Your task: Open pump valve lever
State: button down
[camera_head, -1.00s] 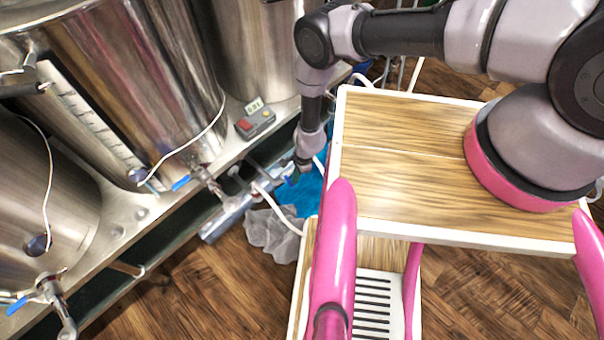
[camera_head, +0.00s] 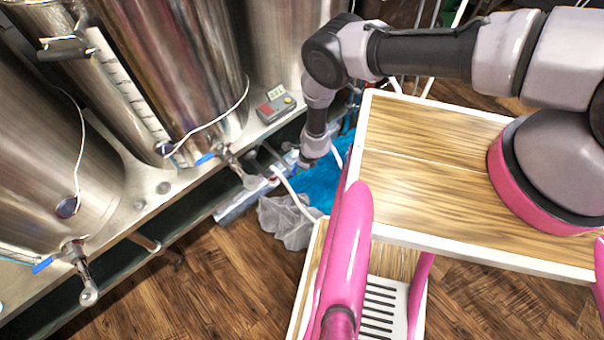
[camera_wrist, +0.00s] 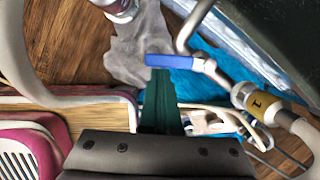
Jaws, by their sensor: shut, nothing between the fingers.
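The pump valve lever (camera_wrist: 175,62) is a blue bar in the wrist view. It lies roughly crosswise at the tip of my gripper, on a metal pipe fitting. My gripper (camera_wrist: 160,74) is shut and empty, with its dark green fingers pointing at the lever's left half. The fingertips overlap or nearly meet the lever's lower edge; I cannot tell whether they touch. In the head view my gripper (camera_head: 305,163) is low beside the tank bench, and the lever is too small there to make out clearly.
A pipe collar with a yellow tag (camera_wrist: 258,103) sits right of the lever. Grey crumpled plastic (camera_head: 288,220) and a blue sheet (camera_head: 325,185) lie on the floor. Steel tanks (camera_head: 180,70) with blue-handled taps (camera_head: 205,158) stand on the left. A red-and-grey control box (camera_head: 275,107) is nearby.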

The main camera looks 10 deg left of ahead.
jog(key=shift+s+a, duration=0.15)
jog(key=shift+a, duration=1.35)
